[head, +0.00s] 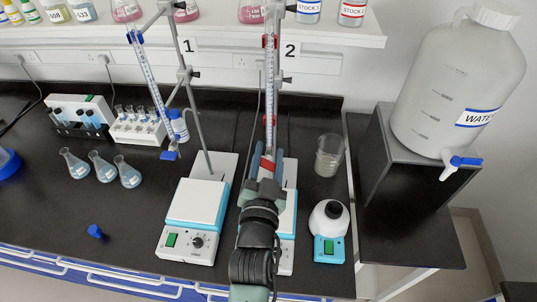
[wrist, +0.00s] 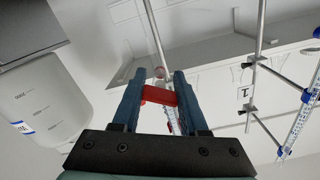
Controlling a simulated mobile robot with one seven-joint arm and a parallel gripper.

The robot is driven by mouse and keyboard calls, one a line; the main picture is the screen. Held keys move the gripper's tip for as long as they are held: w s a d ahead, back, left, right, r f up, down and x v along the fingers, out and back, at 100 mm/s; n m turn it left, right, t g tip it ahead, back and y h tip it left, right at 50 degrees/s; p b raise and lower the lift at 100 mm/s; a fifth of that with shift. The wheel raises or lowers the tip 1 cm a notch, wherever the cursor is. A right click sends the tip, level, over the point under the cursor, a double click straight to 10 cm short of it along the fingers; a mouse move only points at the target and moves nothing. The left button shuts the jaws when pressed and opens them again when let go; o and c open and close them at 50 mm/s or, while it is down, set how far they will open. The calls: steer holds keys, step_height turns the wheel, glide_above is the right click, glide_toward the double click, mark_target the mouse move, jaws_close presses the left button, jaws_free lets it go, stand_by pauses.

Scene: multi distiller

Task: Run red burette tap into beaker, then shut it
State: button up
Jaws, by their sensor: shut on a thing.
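The burette with red clips (head: 270,75) stands upright at the sign marked 2. Its red tap (head: 266,166) is at the lower end, and it also shows in the wrist view (wrist: 158,95). My gripper (head: 267,160) is shut on the red tap, with one blue-grey finger on each side (wrist: 159,88). The burette's tip and whatever is below it are hidden by my arm. A glass beaker (head: 329,157) stands on the bench to the right of the right hotplate. Whether the tap is open or shut cannot be told.
The left hotplate (head: 195,205) and a burette with a blue tap (head: 150,85) are to the left. My arm partly covers the right hotplate (head: 287,215). A water jug (head: 455,85) is at right. Several flasks (head: 102,168) stand left.

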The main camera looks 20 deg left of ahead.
steer(key=shift+a+n, duration=0.1)
steer(key=shift+n, duration=0.2)
jaws_close()
steer(key=n, duration=0.2)
steer(key=shift+n, duration=1.8)
steer(key=o, duration=1.1)
jaws_free()
steer(key=shift+s, duration=0.15)
